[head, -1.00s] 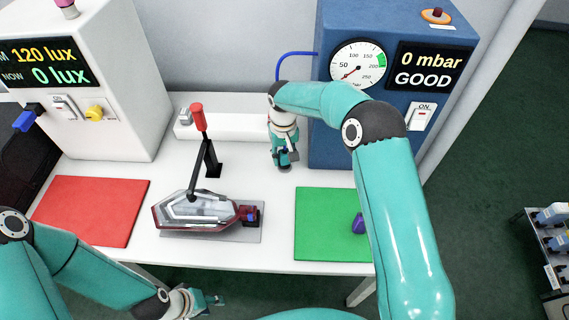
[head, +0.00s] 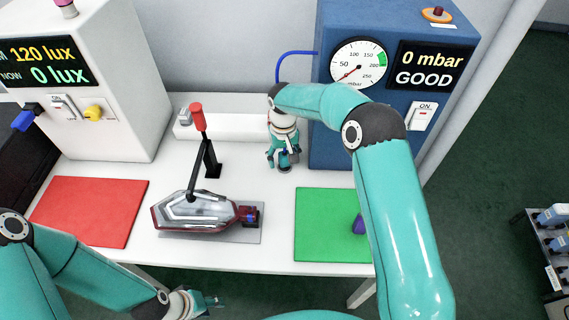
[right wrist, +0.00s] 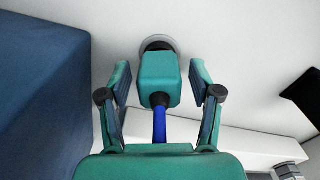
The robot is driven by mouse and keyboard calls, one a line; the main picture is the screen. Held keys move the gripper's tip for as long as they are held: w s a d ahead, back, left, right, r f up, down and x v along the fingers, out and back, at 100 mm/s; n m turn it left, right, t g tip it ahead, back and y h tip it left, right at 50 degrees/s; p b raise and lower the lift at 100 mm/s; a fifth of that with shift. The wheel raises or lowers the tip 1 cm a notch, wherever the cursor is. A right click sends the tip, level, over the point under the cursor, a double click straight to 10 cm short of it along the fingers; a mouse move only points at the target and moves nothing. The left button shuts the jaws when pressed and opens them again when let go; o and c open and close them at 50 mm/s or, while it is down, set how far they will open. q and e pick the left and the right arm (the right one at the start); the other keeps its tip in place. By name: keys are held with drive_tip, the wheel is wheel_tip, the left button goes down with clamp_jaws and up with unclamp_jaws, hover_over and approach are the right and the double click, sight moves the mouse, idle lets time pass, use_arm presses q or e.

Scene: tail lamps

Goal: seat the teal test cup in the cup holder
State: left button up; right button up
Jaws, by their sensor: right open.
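The teal test cup (right wrist: 160,78) is a rounded block with a blue hose on its near end. In the right wrist view its far end meets a round grey piece with a dark middle (right wrist: 157,42), which looks like the cup holder. I cannot tell how deep the cup sits. My right gripper (right wrist: 160,92) is open, one finger on each side of the cup, with gaps visible. In the head view this gripper (head: 283,155) is at the back of the table, hiding most of the cup. My left gripper (head: 205,301) is low at the front edge, away from the cup.
A tail lamp (head: 190,214) lies in a fixture with a red-handled clamp (head: 198,118). A red mat (head: 88,210) is left, a green mat (head: 325,225) right with a purple item (head: 359,225). The blue gauge box (head: 345,130) stands close right of my right gripper.

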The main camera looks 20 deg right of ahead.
drive_tip(key=shift+r, duration=0.1)
wheel_tip(320, 180, up, 12)
drive_tip(key=shift+f, duration=0.1)
idle(0.4)
drive_tip(key=shift+f, duration=0.1)
